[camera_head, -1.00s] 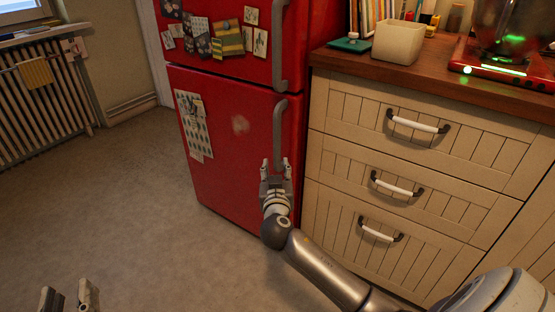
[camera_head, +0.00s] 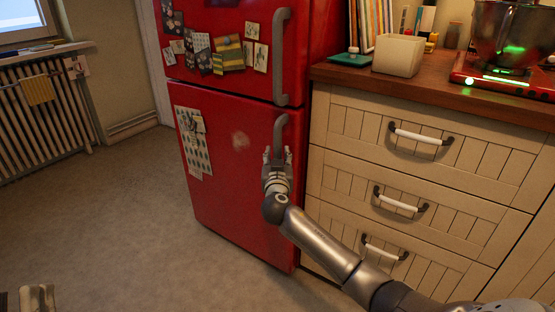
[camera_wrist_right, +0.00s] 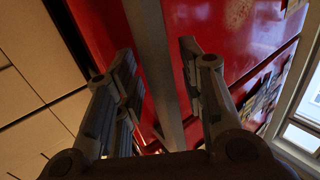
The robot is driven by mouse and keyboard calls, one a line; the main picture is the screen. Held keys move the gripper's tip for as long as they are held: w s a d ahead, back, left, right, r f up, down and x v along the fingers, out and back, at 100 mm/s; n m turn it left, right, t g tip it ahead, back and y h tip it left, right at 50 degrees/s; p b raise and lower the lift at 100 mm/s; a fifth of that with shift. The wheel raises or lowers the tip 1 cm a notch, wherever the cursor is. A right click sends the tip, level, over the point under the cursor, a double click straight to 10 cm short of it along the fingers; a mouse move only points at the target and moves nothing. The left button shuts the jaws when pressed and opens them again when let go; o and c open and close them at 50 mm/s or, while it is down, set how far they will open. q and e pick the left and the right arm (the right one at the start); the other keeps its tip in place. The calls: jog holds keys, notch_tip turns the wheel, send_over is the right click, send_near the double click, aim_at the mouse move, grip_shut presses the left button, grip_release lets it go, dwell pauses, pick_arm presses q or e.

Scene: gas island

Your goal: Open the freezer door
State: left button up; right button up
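The red fridge has an upper door (camera_head: 228,20) and a lower door (camera_head: 225,205), both looking closed. The task's freezer door may be the lower one; no label shows. The lower door has a grey vertical handle (camera_head: 281,130) near its right edge. My right gripper (camera_head: 277,156) is at this handle, its fingers pointing up along the door. In the right wrist view the handle (camera_wrist_right: 155,60) runs between the two spread fingers (camera_wrist_right: 160,70), with gaps visible on both sides. My left gripper (camera_head: 20,298) shows partly at the bottom left, fingers apart, away from the fridge.
Cream drawers (camera_head: 400,200) with white handles stand right of the fridge, close to my right arm. The wooden counter (camera_head: 430,85) above holds a white container (camera_head: 398,55) and a red appliance (camera_head: 500,80). Grey floor (camera_head: 120,230) is clear left of the fridge; a radiator (camera_head: 45,115) stands beyond.

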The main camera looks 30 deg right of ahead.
jog(key=shift+w, duration=0.1)
grip_shut()
dwell(0.5)
